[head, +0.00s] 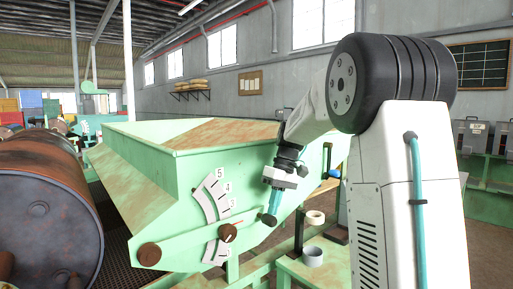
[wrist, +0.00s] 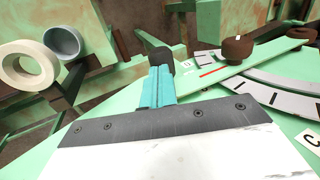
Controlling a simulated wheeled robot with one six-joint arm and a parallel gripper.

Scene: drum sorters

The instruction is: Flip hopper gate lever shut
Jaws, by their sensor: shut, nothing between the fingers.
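The hopper (head: 165,165) is a pale green, rust-streaked bin in the head view. Its gate lever (head: 190,243) is a long green bar slanting across the front wall, with a brown knob (head: 228,232) on it. The lever also shows in the wrist view (wrist: 272,57), with the knob (wrist: 237,50) above it. My gripper (head: 268,219) has teal fingers with dark tips; it is shut and empty, just beyond the lever's right end. In the wrist view my gripper (wrist: 160,62) is beside the bar's near end; I cannot tell whether they touch.
A numbered curved scale (head: 208,199) lies behind the lever, and a red mark (wrist: 213,71) shows near it. A rusty drum (head: 45,215) stands at the left.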

